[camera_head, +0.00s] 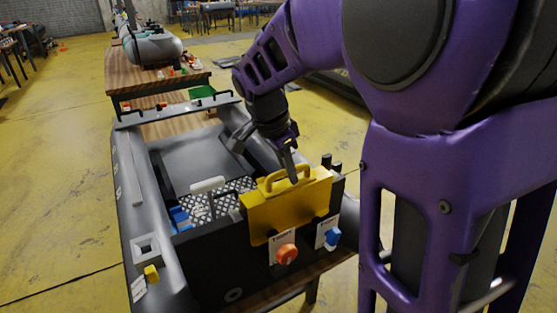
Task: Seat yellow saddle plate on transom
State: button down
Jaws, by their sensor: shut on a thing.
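The yellow saddle plate (270,210) has a looped handle on top. It hangs over the top edge of the dark transom (205,255) at the near end of the grey inflatable boat (130,190). My gripper (290,172) comes down from above and is shut on the plate's handle. The plate looks roughly level and upright. Whether it rests fully on the transom edge or sits slightly above it, I cannot tell. The plate's far side is hidden.
An orange knob (286,254) and a blue knob (332,237) sit on the transom below the plate. A metal tread panel (215,197) lies inside the boat. A wooden table (160,82) with small parts stands behind.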

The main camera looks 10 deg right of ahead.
aim_at(288, 197)
jog(key=shift+f+b, duration=0.45)
jog(key=shift+f, duration=0.9)
dwell(0.4)
jog(key=c, duration=0.7)
grip_release()
